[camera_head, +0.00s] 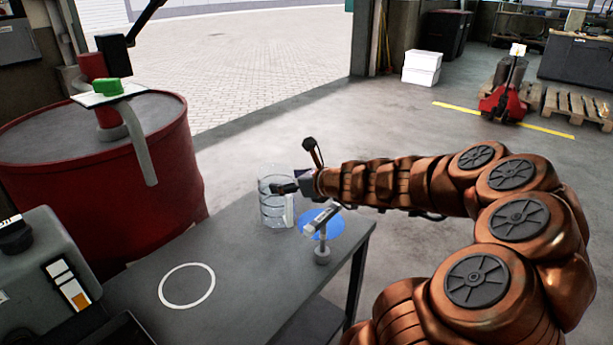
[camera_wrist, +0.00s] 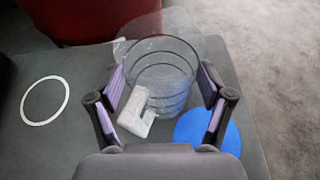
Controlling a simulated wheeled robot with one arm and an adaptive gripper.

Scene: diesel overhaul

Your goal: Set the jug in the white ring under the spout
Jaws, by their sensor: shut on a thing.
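I cannot tell whether the jug's base touches the table. The white ring (camera_head: 162,292) lies flat and empty on the table, left of the jug; it also shows in the wrist view (camera_wrist: 24,110). The grey spout (camera_head: 141,150) hangs down from the red drum's pump.
The red drum (camera_head: 110,180) stands behind the grey table (camera_head: 245,285). A grey canister (camera_head: 40,270) stands at left. A small post with a pale tilted head (camera_head: 322,256) stands near the table's right edge. The tabletop between jug and ring is clear.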

